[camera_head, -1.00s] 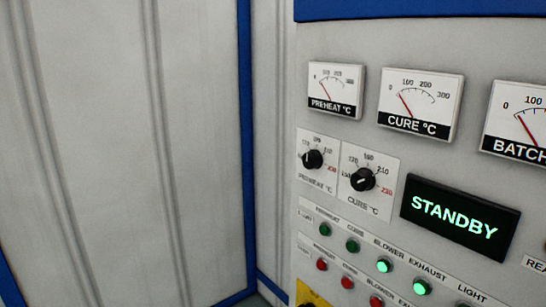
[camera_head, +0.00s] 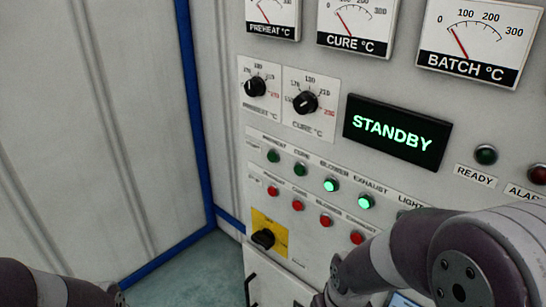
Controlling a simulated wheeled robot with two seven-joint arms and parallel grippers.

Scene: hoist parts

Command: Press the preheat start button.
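The control panel (camera_head: 230,110) fills the right of the head view. Its upper button row is green. The preheat start button (camera_head: 273,156) is the leftmost green one, under a small "PREHEAT" label, and is dark. The cure start button (camera_head: 301,156) beside it is also dark. The blower button (camera_head: 331,184) and exhaust button (camera_head: 366,202) glow green. A row of red stop buttons (camera_head: 298,205) lies below. My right arm crosses the lower right, below the panel display. Part of my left arm shows at the lower left. Neither gripper's fingertips can be made out.
A display (camera_head: 397,131) reads "STANDBY". The preheat dial (camera_head: 256,87) and cure dial (camera_head: 305,102) sit above the buttons. A black rotary switch (camera_head: 263,239) on a yellow plate is lower down. A grey wall with blue edging stands left.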

